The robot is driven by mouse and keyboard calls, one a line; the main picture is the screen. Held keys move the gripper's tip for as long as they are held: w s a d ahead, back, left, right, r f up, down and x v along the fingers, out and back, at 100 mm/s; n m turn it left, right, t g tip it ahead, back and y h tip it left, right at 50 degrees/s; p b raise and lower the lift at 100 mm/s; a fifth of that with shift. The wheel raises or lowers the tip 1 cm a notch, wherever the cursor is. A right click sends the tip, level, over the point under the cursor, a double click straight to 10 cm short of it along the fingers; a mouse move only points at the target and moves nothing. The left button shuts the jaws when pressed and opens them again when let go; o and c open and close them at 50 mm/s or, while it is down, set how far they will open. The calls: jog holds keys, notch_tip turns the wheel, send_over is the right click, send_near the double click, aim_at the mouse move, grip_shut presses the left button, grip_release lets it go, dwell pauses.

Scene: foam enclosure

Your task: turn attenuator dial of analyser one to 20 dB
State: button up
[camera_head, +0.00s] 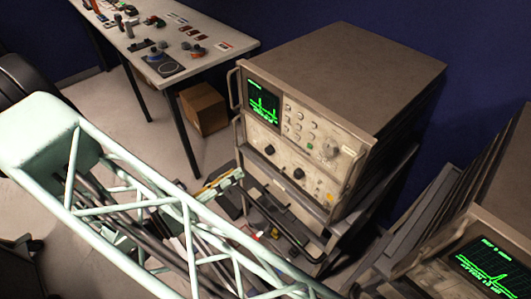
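A beige analyser (340,75) stands on a rack in the middle of the camera_head view. Two dark knobs (270,150) (299,173) sit on the lower panel. A second analyser shows partly at the lower right, with its own lit screen (486,263). Labels and dial settings are too small to read, so I cannot tell which is analyser one or which dial is the attenuator. I cannot make out my gripper.
A pale green lattice frame (130,190) crosses the lower left foreground. Below the middle analyser is a cluttered shelf (265,225). A white table (190,45) with small parts stands at the upper left, with a cardboard box (203,108) by it. Pale floor shows between.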

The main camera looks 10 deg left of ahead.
aim_at(267, 152)
jog(key=shift+w, duration=0.1)
dwell(0.4)
jog(key=shift+b+x, duration=0.3)
jog(key=shift+x, duration=6.45)
jog(key=c, duration=0.9)
